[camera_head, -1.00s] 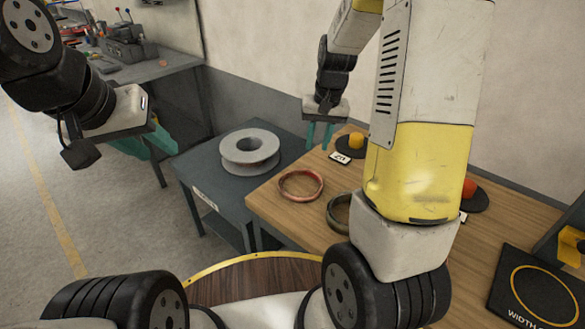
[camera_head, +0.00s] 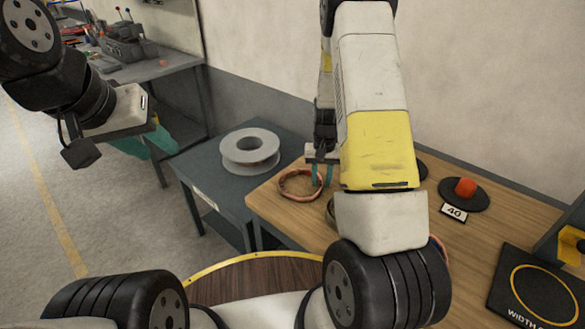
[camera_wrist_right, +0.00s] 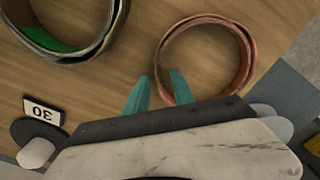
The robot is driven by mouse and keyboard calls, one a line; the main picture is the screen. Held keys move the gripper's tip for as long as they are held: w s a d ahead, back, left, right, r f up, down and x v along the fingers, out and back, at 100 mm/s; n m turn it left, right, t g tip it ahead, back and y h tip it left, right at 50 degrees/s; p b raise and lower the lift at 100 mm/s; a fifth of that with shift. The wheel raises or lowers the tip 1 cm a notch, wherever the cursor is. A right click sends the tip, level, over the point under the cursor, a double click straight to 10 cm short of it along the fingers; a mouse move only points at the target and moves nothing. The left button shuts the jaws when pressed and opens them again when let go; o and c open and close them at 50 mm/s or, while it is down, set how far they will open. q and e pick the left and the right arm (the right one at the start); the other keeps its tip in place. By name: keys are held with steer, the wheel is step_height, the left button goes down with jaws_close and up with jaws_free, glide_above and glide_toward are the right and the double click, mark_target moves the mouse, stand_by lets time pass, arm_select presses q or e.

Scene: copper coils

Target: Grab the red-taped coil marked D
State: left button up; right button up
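A reddish copper coil (camera_head: 287,192) lies flat near the left edge of the wooden table; it also shows in the right wrist view (camera_wrist_right: 244,62). I cannot read a letter on it. My right gripper (camera_head: 323,174) is open at the coil's right side in the head view. My left gripper (camera_head: 148,142) is open and empty, away at the left.
A second coil with green inside (camera_wrist_right: 45,40) lies beside it, mostly hidden by my right arm in the head view. A grey spool (camera_head: 250,143) stands on the dark side table. An orange-red knob on a black disc (camera_head: 480,201) and a "40" card (camera_head: 455,213) lie at right.

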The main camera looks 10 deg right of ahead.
steer(key=shift+f, duration=0.15)
jaws_close()
stand_by(1.4)
